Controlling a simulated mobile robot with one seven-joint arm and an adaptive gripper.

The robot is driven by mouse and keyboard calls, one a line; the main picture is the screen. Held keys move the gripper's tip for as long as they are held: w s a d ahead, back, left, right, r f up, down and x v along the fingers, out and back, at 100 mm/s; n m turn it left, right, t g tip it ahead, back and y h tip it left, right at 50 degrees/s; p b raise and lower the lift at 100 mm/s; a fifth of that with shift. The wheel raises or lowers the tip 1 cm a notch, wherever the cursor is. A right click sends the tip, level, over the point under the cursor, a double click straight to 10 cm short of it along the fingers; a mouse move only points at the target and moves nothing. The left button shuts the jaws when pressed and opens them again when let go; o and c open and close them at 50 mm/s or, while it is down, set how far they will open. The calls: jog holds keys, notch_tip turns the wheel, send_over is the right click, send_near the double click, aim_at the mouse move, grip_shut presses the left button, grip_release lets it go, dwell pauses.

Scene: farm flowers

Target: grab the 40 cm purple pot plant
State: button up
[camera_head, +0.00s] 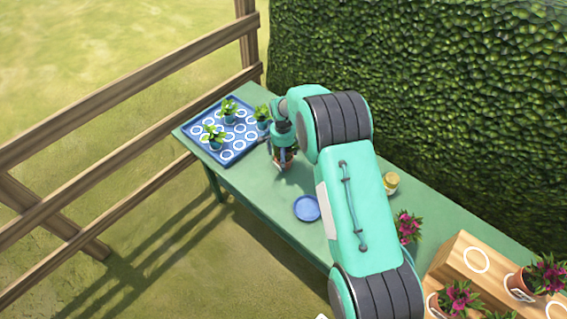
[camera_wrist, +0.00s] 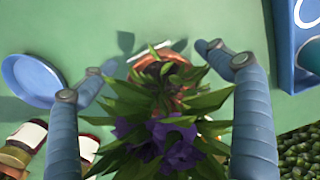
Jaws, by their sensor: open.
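The purple pot plant (camera_wrist: 172,150) shows in the wrist view with purple flowers and long green leaves. Its terracotta pot (camera_wrist: 155,62), with a white label, is partly hidden by the leaves. My gripper (camera_wrist: 154,74) is open, with its blue-grey fingers on the left and right of the plant and gaps to the pot. In the head view, my gripper (camera_head: 284,158) is low over the green table, around a small reddish pot mostly hidden by my arm. The plant's height cannot be read.
A blue tray (camera_head: 190,131) with several green seedlings stands at the table's far left end. A blue saucer (camera_head: 307,208) lies nearer. A yellowish jar (camera_head: 391,182), pink-flowered plants (camera_head: 407,226) and a wooden stand (camera_head: 452,262) are to the right. A hedge (camera_head: 450,90) borders the back.

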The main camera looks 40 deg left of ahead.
dwell(0.4)
jog(key=c, duration=1.6)
jog(key=shift+r, duration=0.15)
jog(key=shift+a+r, duration=0.1)
jog(key=shift+r, duration=1.35)
jog(key=shift+s+d+r, duration=0.1)
jog(key=shift+d+r, duration=0.15)
jog(key=s+d, duration=0.3)
jog(key=d, duration=0.1)
jog(key=s+d+r, duration=0.1)
jog(key=s+d, duration=0.2)
jog(key=d, duration=0.1)
jog(key=s+d+p, duration=0.1)
jog(key=s+d, duration=0.2)
jog(key=d, duration=0.1)
jog(key=shift+s+d+r, duration=0.15)
jog(key=shift+s+r, duration=0.05)
